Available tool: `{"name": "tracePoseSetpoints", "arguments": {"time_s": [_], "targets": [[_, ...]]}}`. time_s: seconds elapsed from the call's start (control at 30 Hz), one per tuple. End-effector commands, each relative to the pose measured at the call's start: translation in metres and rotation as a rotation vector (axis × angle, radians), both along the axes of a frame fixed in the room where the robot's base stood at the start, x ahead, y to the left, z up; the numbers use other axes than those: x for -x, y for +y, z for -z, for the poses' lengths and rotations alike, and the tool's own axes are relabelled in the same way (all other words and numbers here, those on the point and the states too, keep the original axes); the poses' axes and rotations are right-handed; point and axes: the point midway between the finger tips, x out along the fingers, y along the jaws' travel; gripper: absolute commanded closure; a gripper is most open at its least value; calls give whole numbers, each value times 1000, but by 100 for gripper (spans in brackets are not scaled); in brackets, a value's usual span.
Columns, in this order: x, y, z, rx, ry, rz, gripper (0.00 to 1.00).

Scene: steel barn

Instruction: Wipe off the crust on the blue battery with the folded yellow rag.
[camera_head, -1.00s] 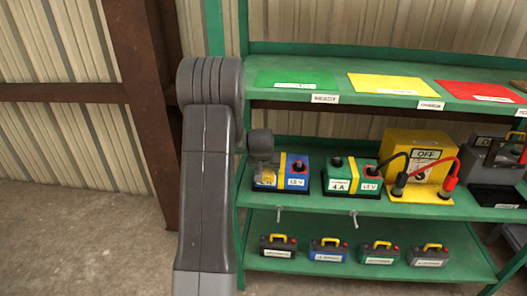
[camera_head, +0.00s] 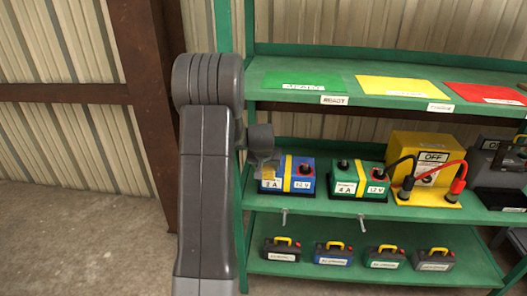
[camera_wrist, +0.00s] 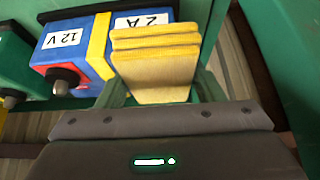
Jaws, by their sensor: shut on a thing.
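The blue battery (camera_head: 308,168) stands on the middle shelf with a yellow band, labels and a red-ringed terminal. In the wrist view the blue battery (camera_wrist: 75,28) shows "12 V" and "2 A" labels. My gripper (camera_wrist: 158,92) is shut on the folded yellow rag (camera_wrist: 155,68), which is at the battery's 2 A end. I cannot tell whether they touch. In the head view my gripper (camera_head: 264,155) is over the battery's left end, with a little of the rag (camera_head: 267,171) showing. The left terminal is hidden, and I can make out no crust.
A green battery (camera_head: 357,180) and a yellow box marked OFF (camera_head: 428,160) with black and red clamps stand to the right. The upper shelf (camera_head: 345,99) with coloured mats is above. Small batteries (camera_head: 333,253) line the bottom shelf.

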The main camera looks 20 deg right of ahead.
Motion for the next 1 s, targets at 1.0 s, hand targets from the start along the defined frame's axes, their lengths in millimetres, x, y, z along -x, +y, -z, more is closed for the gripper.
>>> {"name": "tracePoseSetpoints", "arguments": {"time_s": [1.0], "targets": [[3,10,-60,1,-1,-7,60]]}}
